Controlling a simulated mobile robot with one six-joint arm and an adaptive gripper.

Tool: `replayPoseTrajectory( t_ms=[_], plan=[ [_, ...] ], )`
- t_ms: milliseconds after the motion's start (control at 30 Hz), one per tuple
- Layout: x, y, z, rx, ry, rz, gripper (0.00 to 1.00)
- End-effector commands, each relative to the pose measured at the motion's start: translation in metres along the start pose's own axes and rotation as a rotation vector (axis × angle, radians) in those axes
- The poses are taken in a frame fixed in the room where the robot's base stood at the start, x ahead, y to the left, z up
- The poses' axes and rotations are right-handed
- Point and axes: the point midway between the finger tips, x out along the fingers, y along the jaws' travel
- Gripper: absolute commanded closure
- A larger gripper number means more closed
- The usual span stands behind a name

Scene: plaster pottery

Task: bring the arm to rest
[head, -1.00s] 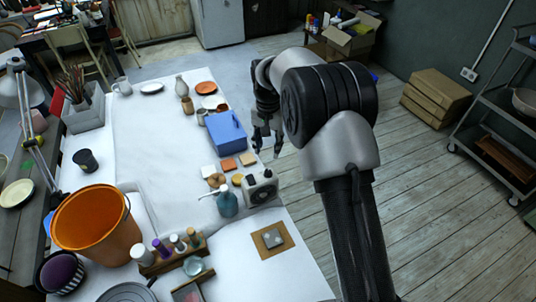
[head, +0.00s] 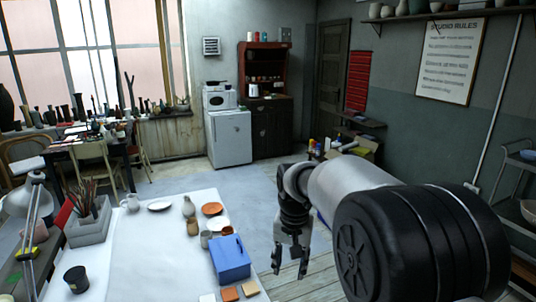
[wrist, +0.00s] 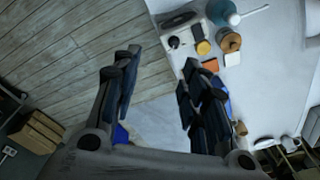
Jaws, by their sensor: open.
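My gripper (head: 289,269) hangs pointing down at the end of my arm, to the right of the white table (head: 140,250). Its fingers are apart with nothing between them. In the wrist view my gripper (wrist: 160,95) shows two dark, spread fingers over the grey plank floor and the table's edge. The blue box (head: 229,260) stands on the table to the left of my gripper, apart from it in the head view. In the wrist view the blue box is mostly hidden behind a finger.
Small tiles (head: 229,294) lie in front of the blue box. A jug, plates and an orange bowl (head: 212,209) stand farther back. Cardboard boxes (wrist: 36,130) are on the floor. A fridge (head: 230,138) and a red-brown cabinet (head: 267,110) stand at the far wall. Floor beyond the table is clear.

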Motion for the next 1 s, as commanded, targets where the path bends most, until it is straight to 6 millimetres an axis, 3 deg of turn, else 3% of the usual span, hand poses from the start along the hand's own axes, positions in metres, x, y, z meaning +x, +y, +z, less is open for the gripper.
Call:
replayPoseTrajectory(
  t_ms=[33,200,400,533,700,833,1000],
  plan=[
    [-0.023,0.013,0.014,-0.013,0.025,-0.009,0.6],
    [-0.074,0.052,0.066,-0.068,0.091,-0.026,0.6],
    [-0.105,0.096,0.14,-0.132,0.171,-0.035,0.6],
    [-0.109,0.121,0.19,-0.173,0.225,-0.036,0.6],
    [-0.097,0.145,0.242,-0.22,0.28,-0.029,0.6],
    [-0.087,0.154,0.264,-0.241,0.305,-0.025,0.6],
    [-0.083,0.157,0.273,-0.251,0.315,-0.022,0.6]
  ],
)
